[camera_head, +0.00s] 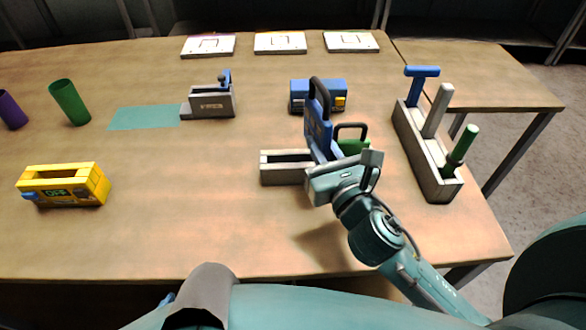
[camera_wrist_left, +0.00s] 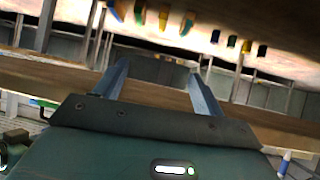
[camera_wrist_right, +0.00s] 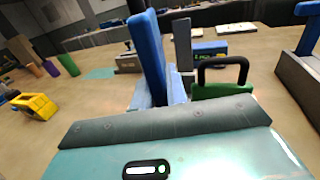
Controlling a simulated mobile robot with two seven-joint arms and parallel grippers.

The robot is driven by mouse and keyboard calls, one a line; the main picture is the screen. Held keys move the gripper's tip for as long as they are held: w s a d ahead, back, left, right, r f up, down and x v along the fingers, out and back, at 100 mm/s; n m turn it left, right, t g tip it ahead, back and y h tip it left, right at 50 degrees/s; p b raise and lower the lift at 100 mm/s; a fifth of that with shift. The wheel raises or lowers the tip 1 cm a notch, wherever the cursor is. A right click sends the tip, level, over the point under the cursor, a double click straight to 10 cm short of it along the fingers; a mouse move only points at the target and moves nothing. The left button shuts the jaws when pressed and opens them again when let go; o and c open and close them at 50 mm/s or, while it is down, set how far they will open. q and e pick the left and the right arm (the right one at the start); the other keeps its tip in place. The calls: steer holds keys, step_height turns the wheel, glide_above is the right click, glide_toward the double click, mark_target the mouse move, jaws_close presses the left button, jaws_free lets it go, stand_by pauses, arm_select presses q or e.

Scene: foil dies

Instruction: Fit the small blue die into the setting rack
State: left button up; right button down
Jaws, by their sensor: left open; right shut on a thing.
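A grey slotted trough (camera_head: 285,168), apparently the setting rack, lies just left of my right gripper. The die's lower edge is at the trough's right part; the gripper hides whether it is inside. A green die (camera_head: 352,146) with a black handle is close behind and right. My left gripper (camera_wrist_left: 162,85) is open and empty, below table level in its wrist view.
A grey rack (camera_head: 432,165) with blue, grey and green-handled tools stands right. A blue box (camera_head: 318,92) is behind the die. A grey holder (camera_head: 212,103), teal mat (camera_head: 145,118), yellow box (camera_head: 62,190) and green cup (camera_head: 70,102) are left.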

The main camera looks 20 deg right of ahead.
arm_select(q)
steer(key=o, duration=0.4)
steer(key=shift+w+d+r, duration=0.1)
steer(key=shift+w+d, duration=0.25)
steer(key=shift+w, duration=0.05)
arm_select(e)
steer(key=w+a+r+n+y, duration=0.1)
steer(key=w+a+r+y, duration=0.15)
steer(key=w, duration=0.25)
arm_select(q)
steer(key=shift+o, duration=1)
steer(key=shift+b, duration=0.35)
arm_select(e)
steer(key=b, duration=0.1)
glide_above(295, 166)
steer(key=shift+h, duration=0.35)
step_height(295, 166, down, 5)
steer(key=shift+r, duration=0.1)
steer(key=shift+f+b, duration=0.35)
steer(key=shift+f, duration=0.4)
step_height(295, 166, down, 3)
steer(key=shift+f+b, duration=0.1)
steer(key=shift+b, duration=0.4)
arm_select(q)
steer(key=shift+d+f+m+t+h, duration=0.25)
steer(key=shift+d+m+t+h, duration=0.05)
steer(key=shift+d+h, duration=0.25)
arm_select(e)
steer(key=shift+w, duration=0.1)
